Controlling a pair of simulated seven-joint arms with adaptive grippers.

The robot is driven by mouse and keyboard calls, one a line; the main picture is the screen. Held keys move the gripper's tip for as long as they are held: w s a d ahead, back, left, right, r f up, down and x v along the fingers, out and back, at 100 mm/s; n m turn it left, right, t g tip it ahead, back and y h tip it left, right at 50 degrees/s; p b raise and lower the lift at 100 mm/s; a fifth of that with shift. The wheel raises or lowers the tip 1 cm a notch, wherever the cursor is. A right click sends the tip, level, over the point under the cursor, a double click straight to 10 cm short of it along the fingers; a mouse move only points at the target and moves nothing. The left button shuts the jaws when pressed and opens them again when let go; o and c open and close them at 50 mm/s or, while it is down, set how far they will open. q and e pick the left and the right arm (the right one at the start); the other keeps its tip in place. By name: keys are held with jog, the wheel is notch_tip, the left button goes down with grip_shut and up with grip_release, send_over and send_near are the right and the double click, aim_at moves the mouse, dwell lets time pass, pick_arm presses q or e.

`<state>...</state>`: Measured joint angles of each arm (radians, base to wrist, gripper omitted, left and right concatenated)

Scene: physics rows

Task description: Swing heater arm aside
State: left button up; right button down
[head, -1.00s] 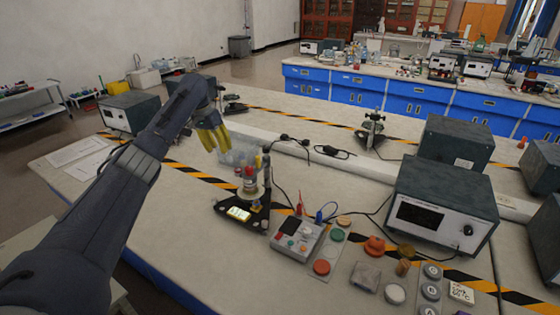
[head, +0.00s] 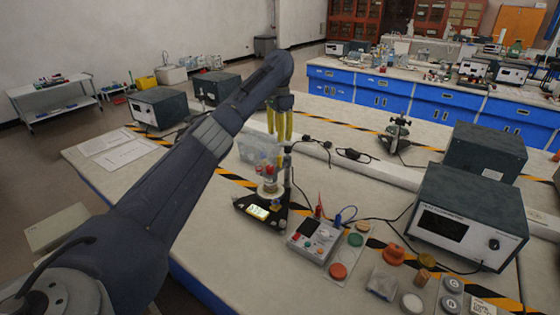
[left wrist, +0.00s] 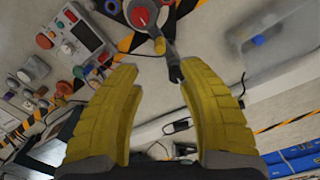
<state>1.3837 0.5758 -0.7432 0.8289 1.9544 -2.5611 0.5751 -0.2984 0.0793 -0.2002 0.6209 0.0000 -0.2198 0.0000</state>
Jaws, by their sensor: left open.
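A small heater stand (head: 259,210) with a dark base and lit display sits on the bench. It carries a pale round part with red-topped pieces (head: 268,172) and a dark upright post (head: 288,172). In the left wrist view, the round red-centred top (left wrist: 141,16) is at the upper edge, and a dark arm-like bar (left wrist: 172,58) runs from it towards the gap between my fingers. I cannot tell for sure that this bar is the heater arm. My left gripper (head: 279,128) is open and empty, yellow fingers pointing down above the stand; it also shows in the wrist view (left wrist: 160,78).
A control box (head: 312,240) with knobs and leads stands right of the stand. A clear bin (head: 254,148) is close behind it. A large metered instrument (head: 468,220) is at the right. Papers (head: 110,148) lie on the left; bench between is mostly clear.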

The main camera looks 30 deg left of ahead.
aim_at(279, 166)
pick_arm(q)
notch_tip(279, 166, down, 11)
jog(key=shift+f, duration=0.15)
dwell(0.4)
jog(key=shift+c, duration=0.2)
grip_shut()
dwell(0.4)
